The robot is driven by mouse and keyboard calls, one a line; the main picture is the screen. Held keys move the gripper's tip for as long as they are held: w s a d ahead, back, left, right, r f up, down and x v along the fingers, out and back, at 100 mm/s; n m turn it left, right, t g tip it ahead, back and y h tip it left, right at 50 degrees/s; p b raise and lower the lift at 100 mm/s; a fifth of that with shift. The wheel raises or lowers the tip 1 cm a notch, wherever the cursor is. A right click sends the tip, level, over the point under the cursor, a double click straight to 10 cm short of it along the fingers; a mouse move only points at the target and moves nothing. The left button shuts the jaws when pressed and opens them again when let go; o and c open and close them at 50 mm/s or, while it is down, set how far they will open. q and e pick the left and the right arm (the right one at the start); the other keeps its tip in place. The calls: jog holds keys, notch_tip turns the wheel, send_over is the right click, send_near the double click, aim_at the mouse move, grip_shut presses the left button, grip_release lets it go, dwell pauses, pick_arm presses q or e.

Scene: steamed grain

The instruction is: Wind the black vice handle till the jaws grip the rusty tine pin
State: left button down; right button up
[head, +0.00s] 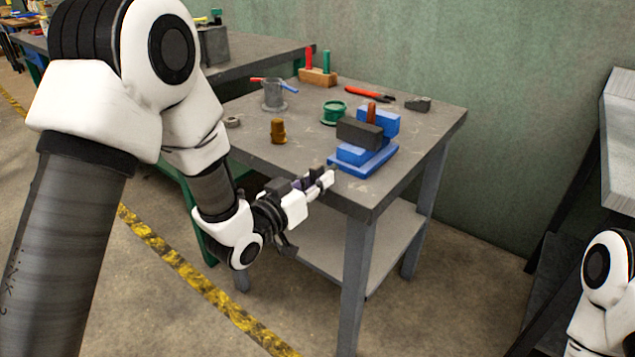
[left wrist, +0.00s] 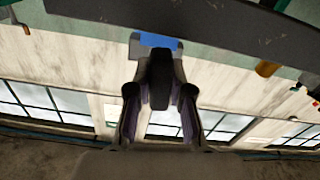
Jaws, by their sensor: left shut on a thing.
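The blue vice (head: 378,163) stands at the front right corner of the grey workbench, with a dark front jaw block (head: 359,134). The rusty tine pin (head: 371,113) stands upright at the jaws; the front block hides its lower part, so I cannot tell whether the jaws touch it. My left gripper (head: 322,179) is at the bench's front edge, left of and in front of the vice. In the left wrist view, it is shut on the black handle (left wrist: 159,78), with a blue part of the vice (left wrist: 158,40) beyond. My right gripper is out of view.
On the workbench (head: 305,140) stand a brass-coloured piece (head: 278,131), a green round part (head: 333,112), a grey pot (head: 274,95), red pliers (head: 368,94) and a wooden block (head: 318,77). A lower shelf (head: 330,250) lies beneath. The floor in front is clear.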

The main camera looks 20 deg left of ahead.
pick_arm(q)
jog(key=m+b, duration=0.1)
jog(key=m, duration=0.4)
jog(key=shift+f+m+b, duration=0.1)
jog(key=shift+m+b, duration=0.2)
jog(key=shift+b, duration=0.1)
jog(key=m+b, duration=0.2)
jog(key=m, duration=0.2)
jog(key=m+b, duration=0.2)
jog(key=m, duration=0.3)
jog(key=shift+m+b, duration=0.35)
jog(key=shift+m, duration=0.05)
jog(key=m+b, duration=0.3)
jog(key=m, duration=0.1)
jog(key=shift+f+m, duration=0.1)
jog(key=shift+m, duration=0.2)
jog(key=m+b, duration=0.4)
jog(key=m, duration=0.1)
jog(key=shift+m, duration=0.3)
jog(key=m+b, duration=0.7)
jog(key=shift+b, duration=0.35)
jog(key=m+b, duration=0.1)
jog(key=m, duration=0.1)
jog(key=shift+m, duration=2.4)
